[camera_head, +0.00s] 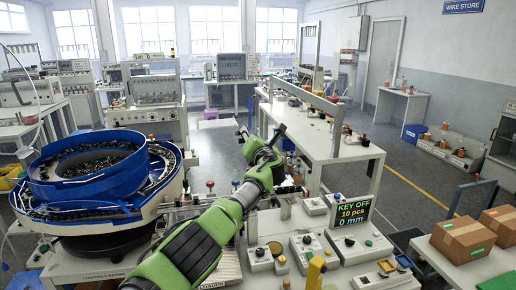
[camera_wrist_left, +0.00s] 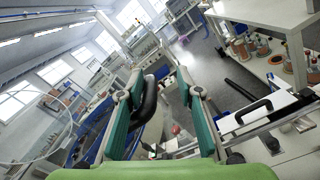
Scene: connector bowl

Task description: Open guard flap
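My left gripper (camera_head: 262,136) is at the end of the green arm, above the back of the workbench and to the right of the blue bowl feeder (camera_head: 85,170). Its two fingers are spread. In the left wrist view the gripper (camera_wrist_left: 161,82) is also open, with a wide gap between the fingers. A dark curved bar, perhaps a handle (camera_wrist_left: 149,98), shows close beside the left finger; I cannot tell whether they touch. My right gripper is not in view.
A display (camera_head: 352,213) reads KEY OFF, 10 pcs, 0 mm. Control boxes (camera_head: 308,250) with knobs stand on the bench in front of it. A white table (camera_head: 325,140) with a grey overhead frame stands behind. Cardboard boxes (camera_head: 462,240) sit at the right.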

